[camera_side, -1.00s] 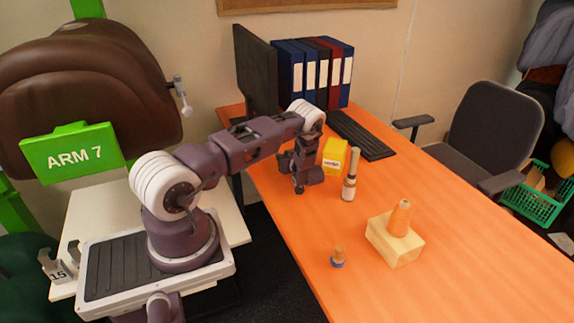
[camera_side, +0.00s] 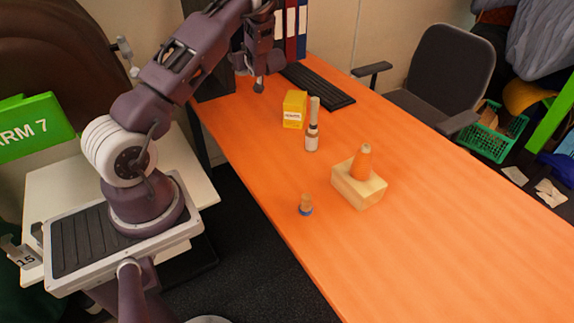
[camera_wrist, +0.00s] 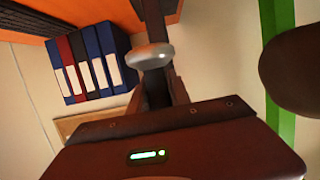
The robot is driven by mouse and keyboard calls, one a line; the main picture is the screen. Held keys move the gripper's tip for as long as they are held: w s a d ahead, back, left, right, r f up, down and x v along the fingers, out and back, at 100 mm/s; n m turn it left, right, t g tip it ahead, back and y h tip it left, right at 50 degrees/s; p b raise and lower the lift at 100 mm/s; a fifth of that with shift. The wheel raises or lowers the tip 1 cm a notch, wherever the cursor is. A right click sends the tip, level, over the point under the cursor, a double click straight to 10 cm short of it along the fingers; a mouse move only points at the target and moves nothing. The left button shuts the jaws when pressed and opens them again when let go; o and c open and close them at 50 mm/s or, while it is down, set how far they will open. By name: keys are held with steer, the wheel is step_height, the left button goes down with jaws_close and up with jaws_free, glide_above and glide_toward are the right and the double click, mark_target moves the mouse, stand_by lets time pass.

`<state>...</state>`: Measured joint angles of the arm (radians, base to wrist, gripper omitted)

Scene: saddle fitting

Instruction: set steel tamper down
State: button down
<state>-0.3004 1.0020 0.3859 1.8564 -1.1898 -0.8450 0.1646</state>
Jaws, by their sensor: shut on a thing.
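My gripper (camera_side: 258,62) is high over the far left part of the orange table. It is shut on the steel tamper (camera_wrist: 152,55), whose rounded grey metal end shows beyond the fingers in the wrist view. In the side view the tamper's small end (camera_side: 258,86) hangs just under the fingers, apart from the tabletop. The part of the tamper between my fingers is mostly hidden.
A keyboard (camera_side: 318,86) and binders (camera_side: 290,30) are behind. The right front is clear.

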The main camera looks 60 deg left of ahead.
steer(key=w+d+f+m+t+h, duration=0.1)
steer(key=w+d+m+t+h, duration=0.7)
steer(key=d+m+t, duration=0.45)
steer(key=s+d+r+m+t+h, duration=0.1)
steer(key=s+d+m+h, duration=0.2)
steer(key=d+m+h, duration=0.5)
steer(key=s+d+m+h, duration=0.15)
steer(key=d+h, duration=0.25)
steer(key=d, duration=0.9)
steer(key=f, duration=2)
steer(key=shift+s+d+f, duration=0.15)
steer(key=shift+s+f, duration=0.15)
steer(key=shift+s, duration=0.1)
steer(key=shift+f, duration=0.15)
steer(key=c, duration=1.2)
jaws_free()
